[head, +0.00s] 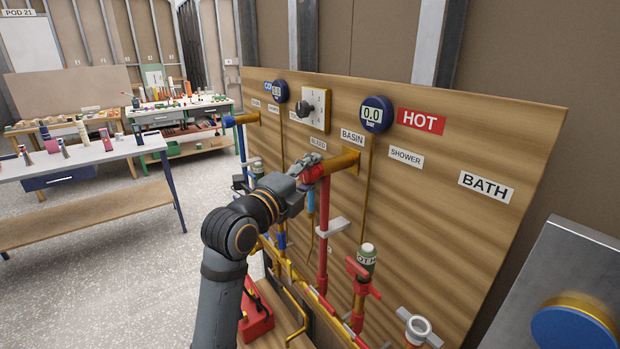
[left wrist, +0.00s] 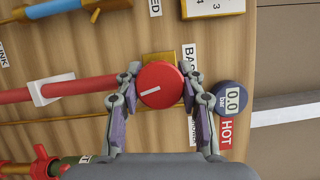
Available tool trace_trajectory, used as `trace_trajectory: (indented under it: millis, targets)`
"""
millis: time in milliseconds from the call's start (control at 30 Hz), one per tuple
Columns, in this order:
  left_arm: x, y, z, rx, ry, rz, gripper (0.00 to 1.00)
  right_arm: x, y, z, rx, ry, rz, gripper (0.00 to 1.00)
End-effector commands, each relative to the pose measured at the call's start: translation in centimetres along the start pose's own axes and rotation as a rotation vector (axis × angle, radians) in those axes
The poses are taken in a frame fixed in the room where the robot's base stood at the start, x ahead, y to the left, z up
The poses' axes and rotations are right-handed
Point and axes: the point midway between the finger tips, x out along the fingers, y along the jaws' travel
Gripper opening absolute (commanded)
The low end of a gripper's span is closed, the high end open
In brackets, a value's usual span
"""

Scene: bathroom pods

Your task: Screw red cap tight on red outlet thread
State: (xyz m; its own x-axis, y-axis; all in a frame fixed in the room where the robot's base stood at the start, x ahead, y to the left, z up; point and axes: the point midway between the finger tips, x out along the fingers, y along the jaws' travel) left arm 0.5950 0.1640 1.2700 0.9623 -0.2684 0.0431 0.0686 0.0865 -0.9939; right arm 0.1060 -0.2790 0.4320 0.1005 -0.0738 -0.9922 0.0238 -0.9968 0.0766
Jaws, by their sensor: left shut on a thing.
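The red cap (head: 314,174) sits at the near end of the brass outlet (head: 341,161) on the wooden board, under the BLEED and BASIN labels. My right gripper is not in view.
A blue gauge (head: 376,113) reads 0.0 beside the red HOT sign (head: 421,121). A red pipe (head: 323,240) runs down below the outlet. A red-handled valve (head: 362,270) stands lower right. A workbench (head: 68,160) with small parts is at the left, with open floor between.

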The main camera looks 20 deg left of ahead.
Motion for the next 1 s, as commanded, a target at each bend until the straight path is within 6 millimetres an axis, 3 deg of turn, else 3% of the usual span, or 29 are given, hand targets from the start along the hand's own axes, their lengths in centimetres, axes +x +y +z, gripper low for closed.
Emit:
trace_trajectory:
  millis: [400,767,800,900,1000]
  targets:
    - [0.0,0.3,0.0,0.131,-0.001,-0.054,0.04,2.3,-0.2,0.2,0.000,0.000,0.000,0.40]
    - [0.0,0.0,0.0,0.157,0.000,-0.063,0.04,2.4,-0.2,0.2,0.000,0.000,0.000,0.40]
    - [0.0,0.0,0.0,0.157,0.000,-0.063,0.40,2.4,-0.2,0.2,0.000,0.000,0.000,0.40]
    - [0.0,0.0,0.0,0.156,0.000,-0.063,0.53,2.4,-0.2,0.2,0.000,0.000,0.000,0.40]
    - [0.0,0.0,0.0,0.156,0.000,-0.063,0.53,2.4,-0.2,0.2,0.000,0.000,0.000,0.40]
